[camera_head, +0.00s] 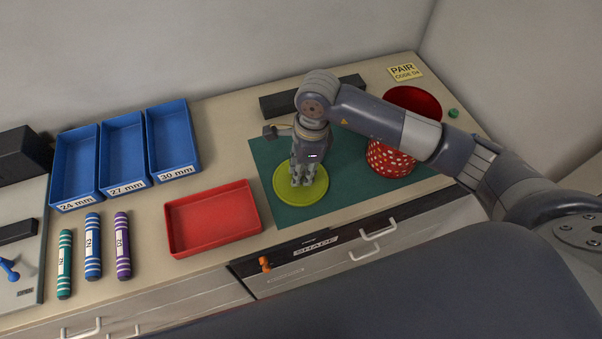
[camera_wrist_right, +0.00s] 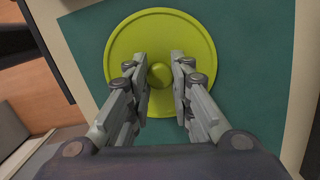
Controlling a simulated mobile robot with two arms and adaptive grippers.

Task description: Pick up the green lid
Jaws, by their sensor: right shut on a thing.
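The green lid (camera_head: 316,191) is a flat yellow-green disc with a raised rim and a round knob at its centre. It lies on the dark green mat (camera_head: 268,158), left of the red container. It also shows in the right wrist view (camera_wrist_right: 205,45). My right gripper (camera_head: 299,184) points down over the lid's middle. In the right wrist view my right gripper (camera_wrist_right: 161,72) has one finger on each side of the knob, shut on it. The lid looks level and at mat height; I cannot tell whether it is lifted. My left gripper is not in view.
A red container with white dots (camera_head: 388,160) stands on the mat's right, partly behind my right arm. A dark block (camera_head: 280,103) lies behind the mat. A red tray (camera_head: 213,218), blue trays (camera_head: 122,150) and striped cylinders (camera_head: 93,246) are left. A small green piece (camera_head: 453,113) lies far right.

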